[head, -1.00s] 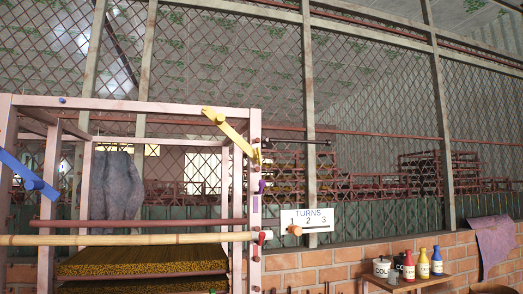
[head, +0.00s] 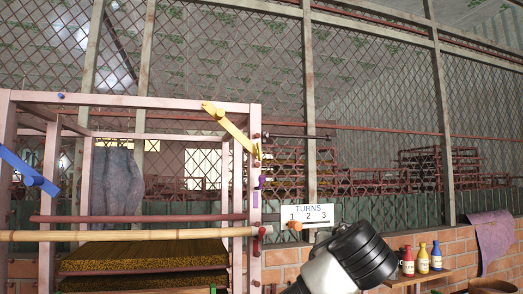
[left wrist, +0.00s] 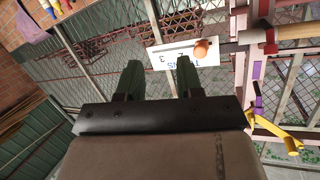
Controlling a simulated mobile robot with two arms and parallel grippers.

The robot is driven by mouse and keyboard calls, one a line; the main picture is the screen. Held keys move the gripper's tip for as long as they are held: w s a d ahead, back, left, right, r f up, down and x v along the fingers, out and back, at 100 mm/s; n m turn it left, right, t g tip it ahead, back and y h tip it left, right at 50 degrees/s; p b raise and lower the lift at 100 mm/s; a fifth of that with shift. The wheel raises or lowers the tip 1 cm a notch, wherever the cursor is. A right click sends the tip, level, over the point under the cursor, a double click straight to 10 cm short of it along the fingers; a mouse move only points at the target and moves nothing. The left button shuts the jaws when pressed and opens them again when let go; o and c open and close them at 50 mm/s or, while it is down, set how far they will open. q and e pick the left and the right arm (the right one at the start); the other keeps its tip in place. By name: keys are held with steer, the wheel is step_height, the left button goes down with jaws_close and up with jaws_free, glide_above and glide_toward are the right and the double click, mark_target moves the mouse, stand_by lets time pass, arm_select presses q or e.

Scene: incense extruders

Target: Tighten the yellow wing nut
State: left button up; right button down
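The yellow wing nut (head: 230,130) is a long yellow bar with a round knob near its upper end. It slants across the top right corner of the pink frame (head: 140,101). It also shows at the lower right of the left wrist view (left wrist: 270,127), off to the side of my left gripper and not between its fingers. My left gripper (left wrist: 158,77) is open and empty, its two dark green fingers apart and pointing toward the sign. My right gripper is in neither view. The TURNS sign (head: 307,222) has an orange peg (head: 294,226) near the 1.
A blue bar (head: 28,172) slants on the frame's left. A bamboo pole (head: 120,236) crosses its front above trays (head: 145,265). One of my arm links stands at bottom centre. Red (head: 408,264), yellow (head: 422,259) and blue (head: 436,258) bottles stand on a right-hand shelf.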

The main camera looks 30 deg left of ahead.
arm_select(q)
steer(key=s+a+r+n+y, duration=0.1)
steer(key=s+a+r+n, duration=0.1)
steer(key=r, duration=0.4)
steer(key=s+a+r+n+y, duration=0.1)
steer(key=a+r+n+y, duration=0.1)
steer(key=r, duration=0.4)
steer(key=n+g+y, duration=0.1)
steer(key=n+y, duration=0.1)
steer(key=n, duration=0.1)
glide_toward(260, 150)
steer(key=p+x, duration=0.3)
steer(key=x, duration=0.1)
steer(key=p+x, duration=0.3)
steer(key=x, duration=0.1)
steer(key=shift+a+r, duration=0.2)
steer(key=shift+r, duration=0.05)
steer(key=shift+w+a+f+p, duration=0.15)
steer(key=shift+w+a+p, duration=0.05)
steer(key=shift+w+p, duration=0.2)
jaws_close()
